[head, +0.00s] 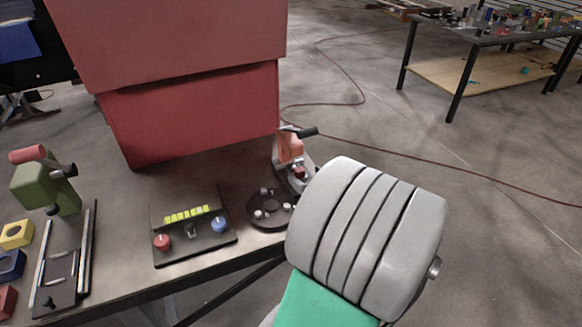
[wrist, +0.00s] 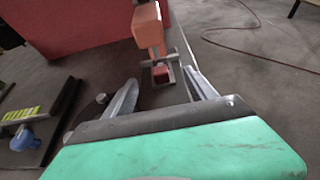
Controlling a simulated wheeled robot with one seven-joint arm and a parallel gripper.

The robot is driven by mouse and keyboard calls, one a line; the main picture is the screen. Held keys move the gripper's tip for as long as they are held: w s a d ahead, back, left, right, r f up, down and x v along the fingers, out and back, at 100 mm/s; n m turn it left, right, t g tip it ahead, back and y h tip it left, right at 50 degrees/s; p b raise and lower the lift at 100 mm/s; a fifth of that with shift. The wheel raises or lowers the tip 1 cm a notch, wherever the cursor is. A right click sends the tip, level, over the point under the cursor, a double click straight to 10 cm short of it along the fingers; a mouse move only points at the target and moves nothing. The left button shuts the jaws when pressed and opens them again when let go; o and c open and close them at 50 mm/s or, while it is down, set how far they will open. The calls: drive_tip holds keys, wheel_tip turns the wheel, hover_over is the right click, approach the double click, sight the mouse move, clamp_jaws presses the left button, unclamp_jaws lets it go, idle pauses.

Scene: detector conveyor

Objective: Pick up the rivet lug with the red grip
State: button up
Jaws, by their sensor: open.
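A green upright piece with a red grip (head: 28,154) stands at the far left of the table in the head view. A separate orange upright piece (head: 290,148) with a dark grip (head: 306,132) stands at the table's right end. It also shows in the wrist view (wrist: 148,28), with a small red block (wrist: 160,74) low in front of it. I cannot tell for certain which part is the rivet lug. My gripper (wrist: 161,91) is open and empty, its fingers pointing toward the orange piece and red block, apart from both. The head view does not show my fingertips.
A big red bin (head: 195,110) stands at the table's back. A dark disc with pegs (head: 270,208) sits beside the orange piece. A control panel (head: 192,245) with red and blue knobs lies mid-table. Yellow (head: 15,234) and blue blocks lie far left. Open floor lies right.

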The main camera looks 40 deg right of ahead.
sight(302, 173)
drive_tip(key=x, duration=0.6)
drive_tip(key=shift+w+f, duration=0.3)
drive_tip(key=shift+s, duration=0.1)
drive_tip(key=shift+c, duration=0.3)
clamp_jaws()
